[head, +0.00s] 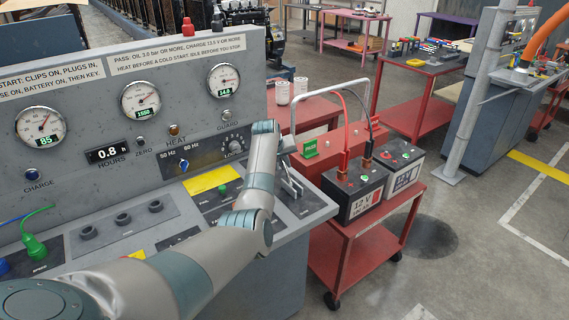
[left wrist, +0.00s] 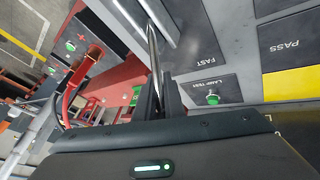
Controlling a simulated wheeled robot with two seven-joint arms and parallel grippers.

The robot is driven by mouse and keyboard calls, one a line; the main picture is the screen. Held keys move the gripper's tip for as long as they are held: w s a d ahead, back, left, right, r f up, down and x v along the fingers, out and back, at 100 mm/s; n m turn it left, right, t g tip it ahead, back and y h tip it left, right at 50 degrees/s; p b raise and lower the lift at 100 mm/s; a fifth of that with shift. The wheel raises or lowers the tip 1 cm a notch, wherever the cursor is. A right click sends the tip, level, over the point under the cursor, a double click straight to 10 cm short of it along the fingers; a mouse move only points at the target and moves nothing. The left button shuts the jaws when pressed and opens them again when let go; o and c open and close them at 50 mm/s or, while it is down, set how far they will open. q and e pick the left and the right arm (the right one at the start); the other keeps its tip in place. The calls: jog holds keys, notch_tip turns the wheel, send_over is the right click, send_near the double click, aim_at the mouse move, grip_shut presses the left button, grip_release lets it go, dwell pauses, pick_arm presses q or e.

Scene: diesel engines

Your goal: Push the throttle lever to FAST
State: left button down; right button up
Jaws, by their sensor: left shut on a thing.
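My left arm reaches across the grey control console (head: 205,85) to its right end. My left gripper (head: 287,168) is there, small and partly hidden by its own wrist. In the left wrist view the two dark fingers (left wrist: 164,97) are shut on the metal rod of the throttle lever (left wrist: 154,55). The lever's lower part runs off toward the top of that picture. The FAST label (left wrist: 205,57) lies on the panel right of the lever, with the green lamp test button (left wrist: 212,98) below it. The lever's exact position along its travel is unclear. My right gripper is out of view.
A red trolley (head: 345,233) carrying two batteries (head: 356,191) with red and black cables stands close beside the console's right end.

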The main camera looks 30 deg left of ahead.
pick_arm(q)
jog(key=c, duration=1.7)
grip_release()
jog(key=shift+w+a+r, duration=0.35)
jog(key=shift+w+r, duration=0.05)
jog(key=shift+r, duration=0.25)
jog(key=shift+a+f, duration=0.1)
jog(key=shift+f, duration=0.3)
jog(key=shift+s+d+r, duration=0.2)
jog(key=shift+s+r, duration=0.1)
jog(key=shift+s, duration=0.05)
jog(key=b+v, duration=0.4)
jog(key=v, duration=1.2)
jog(key=shift+s+a+r, duration=0.15)
jog(key=shift+r, duration=0.05)
